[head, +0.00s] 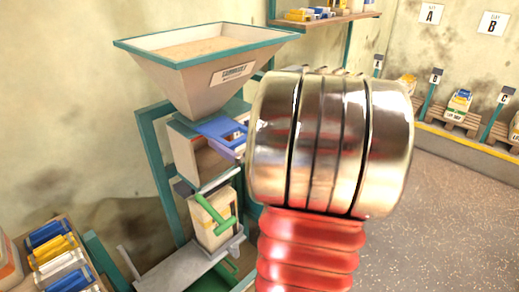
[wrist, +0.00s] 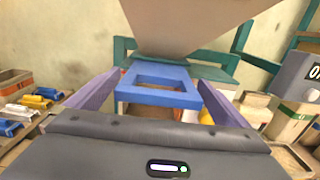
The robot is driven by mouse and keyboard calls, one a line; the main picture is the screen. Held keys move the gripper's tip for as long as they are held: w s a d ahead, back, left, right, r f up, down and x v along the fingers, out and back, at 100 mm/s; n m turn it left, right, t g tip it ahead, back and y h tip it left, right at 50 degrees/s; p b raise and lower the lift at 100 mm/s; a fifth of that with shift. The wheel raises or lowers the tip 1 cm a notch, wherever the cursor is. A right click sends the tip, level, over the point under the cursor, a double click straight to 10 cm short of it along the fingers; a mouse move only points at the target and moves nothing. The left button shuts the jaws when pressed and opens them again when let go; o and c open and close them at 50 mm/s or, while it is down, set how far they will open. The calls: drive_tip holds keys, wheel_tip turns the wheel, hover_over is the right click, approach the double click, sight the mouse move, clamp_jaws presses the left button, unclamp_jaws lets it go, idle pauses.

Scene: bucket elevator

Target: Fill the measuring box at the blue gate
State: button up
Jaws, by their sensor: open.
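The blue gate (head: 216,127) is a flat plate under the hopper, with a framed handle towards me. In the wrist view the blue handle (wrist: 160,98) is a rectangular loop in front of my gripper. My gripper (wrist: 156,80) is open, with one purple finger on each side of the handle; I cannot tell whether they touch it. In the head view my arm hides most of the gripper. The measuring box (head: 183,150) appears to be the pale box below the gate, with a brownish front; its fill level is unclear.
A hopper (head: 185,75) of pale grainy material stands above, on a teal frame (head: 160,170). A green handle (head: 213,215) sits lower down. Shelves and pallets line the right wall; the floor (head: 430,220) there is open.

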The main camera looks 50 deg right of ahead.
drive_tip(key=s+a, duration=0.1)
drive_tip(key=s, duration=1.1)
drive_tip(key=shift+a, duration=0.2)
idle(1.8)
